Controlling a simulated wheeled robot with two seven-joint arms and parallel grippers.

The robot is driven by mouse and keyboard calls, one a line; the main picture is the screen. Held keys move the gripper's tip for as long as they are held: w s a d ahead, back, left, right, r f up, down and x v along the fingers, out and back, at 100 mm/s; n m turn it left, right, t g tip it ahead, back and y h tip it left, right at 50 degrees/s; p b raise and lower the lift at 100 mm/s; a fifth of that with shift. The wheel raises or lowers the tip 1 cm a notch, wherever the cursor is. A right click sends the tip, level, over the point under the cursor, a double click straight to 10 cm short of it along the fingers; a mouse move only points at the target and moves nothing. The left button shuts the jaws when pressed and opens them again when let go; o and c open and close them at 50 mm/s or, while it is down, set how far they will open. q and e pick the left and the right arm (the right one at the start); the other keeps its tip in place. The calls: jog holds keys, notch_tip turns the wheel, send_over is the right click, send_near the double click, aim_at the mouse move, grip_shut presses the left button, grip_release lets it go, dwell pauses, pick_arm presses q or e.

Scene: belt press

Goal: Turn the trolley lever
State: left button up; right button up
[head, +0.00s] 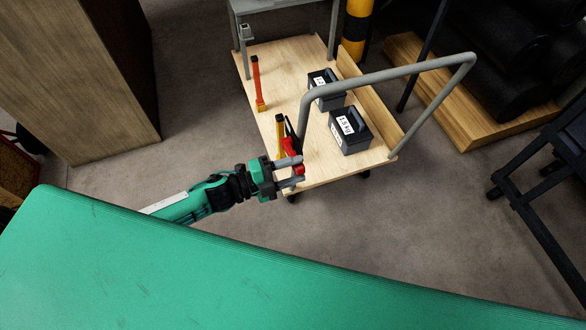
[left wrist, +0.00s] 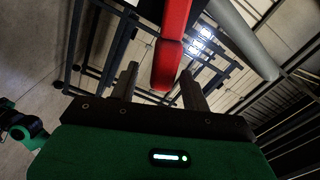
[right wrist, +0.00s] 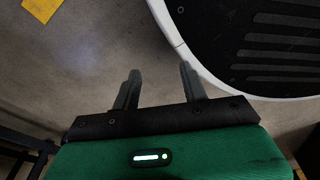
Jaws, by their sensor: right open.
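The trolley (head: 318,168) has a light wooden deck and a grey tube handle. Its red lever (head: 289,146) sits at the near left corner, beside a yellow post. My left gripper (head: 297,170) is at this lever, with red showing between its fingers. In the left wrist view the red lever (left wrist: 168,62) hangs down between the two fingers, nearer the right one. The fingers look spread, with a gap on the left side. My right gripper (right wrist: 159,80) shows only in the right wrist view, open and empty above the floor.
Two dark weight boxes (head: 351,130) stand on the trolley deck, and an orange-red post (head: 257,82) rises at its left edge. My green body cover fills the bottom. A wooden cabinet (head: 65,75) stands left. Dark rolls (head: 495,75) lie right.

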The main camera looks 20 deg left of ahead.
pick_arm(q)
jog(key=shift+a, duration=0.1)
jog(key=shift+s+a, duration=0.2)
jog(key=shift+a, duration=0.05)
jog(key=b+v, duration=0.2)
jog(key=v, duration=1.1)
pick_arm(e)
jog(key=shift+w+a+r, duration=0.25)
jog(key=shift+w+r, duration=0.35)
jog(key=shift+w, duration=0.1)
jog(key=shift+w+a+r, duration=0.25)
jog(key=shift+w+r, duration=0.35)
jog(key=shift+w, duration=0.05)
jog(key=shift+w+a+r, duration=0.25)
jog(key=shift+w+r, duration=0.35)
jog(key=shift+w, duration=0.1)
